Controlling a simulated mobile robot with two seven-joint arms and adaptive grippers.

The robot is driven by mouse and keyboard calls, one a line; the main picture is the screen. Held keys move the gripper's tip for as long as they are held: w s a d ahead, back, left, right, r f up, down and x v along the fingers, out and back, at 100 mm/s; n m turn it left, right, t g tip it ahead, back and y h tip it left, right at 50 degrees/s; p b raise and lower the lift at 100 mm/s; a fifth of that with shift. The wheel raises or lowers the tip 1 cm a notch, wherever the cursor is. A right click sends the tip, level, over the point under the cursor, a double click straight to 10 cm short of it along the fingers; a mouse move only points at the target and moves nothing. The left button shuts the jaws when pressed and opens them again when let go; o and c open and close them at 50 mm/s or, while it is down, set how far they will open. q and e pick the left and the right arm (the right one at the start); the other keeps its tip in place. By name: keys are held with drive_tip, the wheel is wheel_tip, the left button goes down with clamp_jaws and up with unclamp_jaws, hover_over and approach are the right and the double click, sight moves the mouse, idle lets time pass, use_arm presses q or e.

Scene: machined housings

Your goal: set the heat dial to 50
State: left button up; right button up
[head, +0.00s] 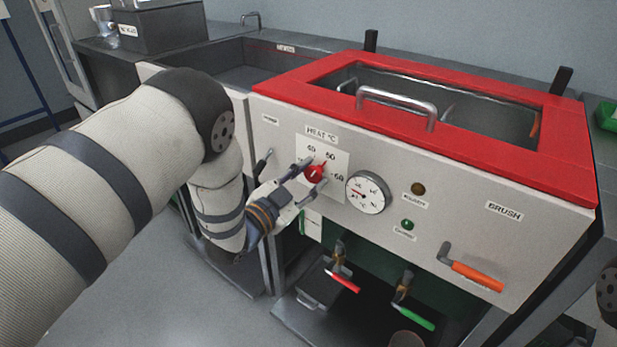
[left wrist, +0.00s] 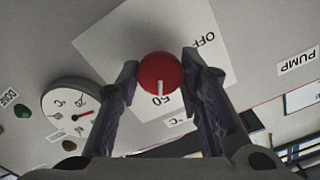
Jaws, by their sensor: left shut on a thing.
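The heat dial is a small red knob (head: 315,173) on a white plate (head: 334,188) marked HEAT °C on the red-topped machine's front. My left gripper (head: 309,177) has its fingers on either side of the knob and is shut on it. In the left wrist view the knob (left wrist: 160,73) sits between the two fingertips. Its white pointer mark (left wrist: 160,88) points at the number 50, which is partly covered by the knob. My right gripper does not show.
A round gauge (head: 367,192) with a red needle sits just right of the dial. A lever marked PUMP (head: 262,162) is to its left. An orange-handled BRUSH lever (head: 474,274) and red (head: 343,283) and green (head: 416,318) valve handles lie lower down.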

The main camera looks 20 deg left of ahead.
use_arm(q)
drive_tip(key=o, duration=1.2)
drive_tip(key=shift+c, duration=0.2)
drive_tip(key=v, duration=1.2)
